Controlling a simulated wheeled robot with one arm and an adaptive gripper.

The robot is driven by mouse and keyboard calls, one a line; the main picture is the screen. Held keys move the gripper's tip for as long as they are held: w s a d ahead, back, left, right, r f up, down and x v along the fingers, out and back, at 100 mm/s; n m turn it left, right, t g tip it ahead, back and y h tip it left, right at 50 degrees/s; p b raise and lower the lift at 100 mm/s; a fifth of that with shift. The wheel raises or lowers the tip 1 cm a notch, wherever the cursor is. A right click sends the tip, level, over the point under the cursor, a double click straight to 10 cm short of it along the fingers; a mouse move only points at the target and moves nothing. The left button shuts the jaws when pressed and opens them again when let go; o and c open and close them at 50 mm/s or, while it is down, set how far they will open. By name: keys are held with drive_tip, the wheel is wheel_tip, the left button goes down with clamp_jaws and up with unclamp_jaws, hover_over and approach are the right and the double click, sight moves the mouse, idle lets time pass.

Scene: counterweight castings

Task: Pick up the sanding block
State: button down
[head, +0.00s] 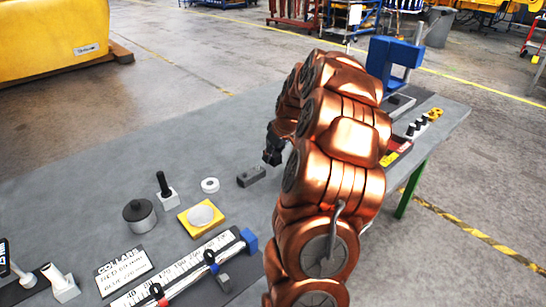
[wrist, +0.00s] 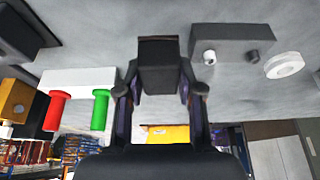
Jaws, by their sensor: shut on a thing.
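The sanding block (wrist: 160,68) is a dark grey block with a darker face at its end. In the wrist view it sits between the two fingers of my gripper (wrist: 160,88), which is shut on it. In the head view my gripper (head: 273,150) shows as a small dark shape left of my copper-coloured arm, over the grey table. The block cannot be made out clearly there, and my arm hides part of the table behind it. Whether the block still touches the table is not clear.
A grey block (head: 251,176) and a white ring (head: 210,185) lie close by on the table (head: 120,185). A yellow-based round pad (head: 201,217), a dark cylinder (head: 140,216) and a scale board (head: 185,272) are nearer. A blue clamp-like stand (head: 394,62) is at the back right.

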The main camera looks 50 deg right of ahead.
drive_tip(key=s+a+b, duration=0.1)
drive_tip(key=s+a, duration=0.2)
drive_tip(key=s+a+r+b, duration=0.1)
drive_tip(key=s+a, duration=0.3)
drive_tip(key=s+a+b, duration=0.2)
drive_tip(key=s+a, duration=0.1)
drive_tip(key=a, duration=0.1)
drive_tip(key=shift+s+r, duration=0.15)
drive_tip(key=shift+r, duration=0.05)
